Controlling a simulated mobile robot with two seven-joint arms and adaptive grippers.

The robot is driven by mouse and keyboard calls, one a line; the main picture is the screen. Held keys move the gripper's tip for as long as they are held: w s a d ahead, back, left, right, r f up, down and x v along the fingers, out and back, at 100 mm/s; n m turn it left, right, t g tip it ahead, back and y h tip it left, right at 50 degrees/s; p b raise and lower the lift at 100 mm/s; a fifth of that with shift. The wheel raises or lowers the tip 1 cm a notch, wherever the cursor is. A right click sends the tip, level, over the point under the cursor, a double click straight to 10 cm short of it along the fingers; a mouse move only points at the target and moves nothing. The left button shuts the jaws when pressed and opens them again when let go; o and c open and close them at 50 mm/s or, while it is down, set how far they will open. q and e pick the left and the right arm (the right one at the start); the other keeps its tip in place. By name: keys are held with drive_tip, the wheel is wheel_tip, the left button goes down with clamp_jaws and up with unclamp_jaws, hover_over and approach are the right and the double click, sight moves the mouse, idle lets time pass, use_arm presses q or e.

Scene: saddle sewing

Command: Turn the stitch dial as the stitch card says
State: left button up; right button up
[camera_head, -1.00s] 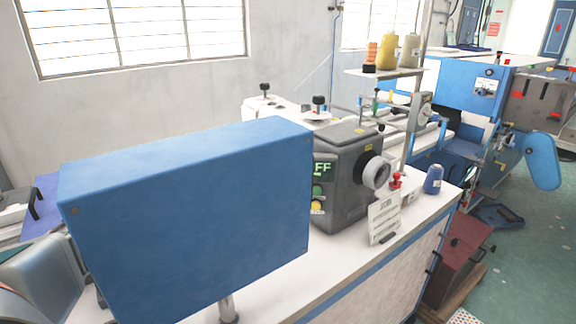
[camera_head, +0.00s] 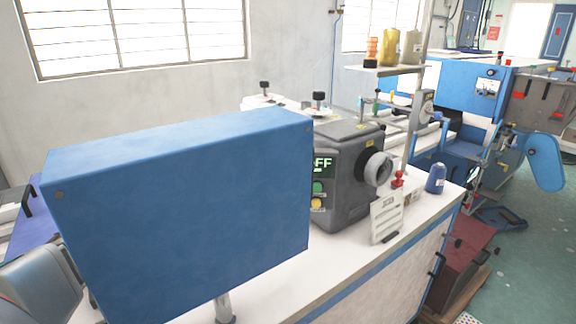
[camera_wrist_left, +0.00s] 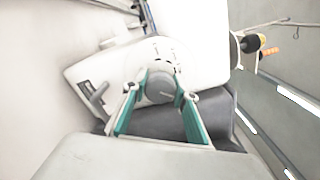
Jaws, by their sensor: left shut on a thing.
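In the left wrist view my left gripper (camera_wrist_left: 160,86) has its two teal fingers on either side of a grey round dial (camera_wrist_left: 158,92), shut on it. The dial sits on a pale round face with small dark marks, too blurred to read. In the head view the dial and my left gripper are not seen; a large blue box (camera_head: 180,210) fills the near left. The white stitch card (camera_head: 387,215) stands upright on the table at the right of the machine; its print is too small to read. My right gripper is in neither view.
The grey machine head (camera_head: 345,165) has a handwheel (camera_head: 377,170), a display partly showing "FF", and green and yellow buttons. A blue spool (camera_head: 435,178) stands by the card on the white table (camera_head: 305,285). Thread cones stand on a shelf (camera_head: 385,71).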

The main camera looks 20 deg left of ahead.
use_arm(q)
drive_tip(key=m, duration=0.2)
drive_tip(key=m+b, duration=0.1)
drive_tip(key=shift+f+m, duration=0.3)
drive_tip(key=shift+m, duration=0.1)
drive_tip(key=m+b, duration=0.1)
drive_tip(key=m, duration=0.1)
drive_tip(key=shift+m+b, duration=0.3)
drive_tip(key=shift+m, duration=0.1)
drive_tip(key=shift+d+m, duration=0.1)
drive_tip(key=shift+m, duration=0.5)
drive_tip(key=shift+r+m+b, duration=0.1)
drive_tip(key=shift+m+b, duration=0.2)
drive_tip(key=o, duration=1.1)
drive_tip(key=shift+r, duration=0.1)
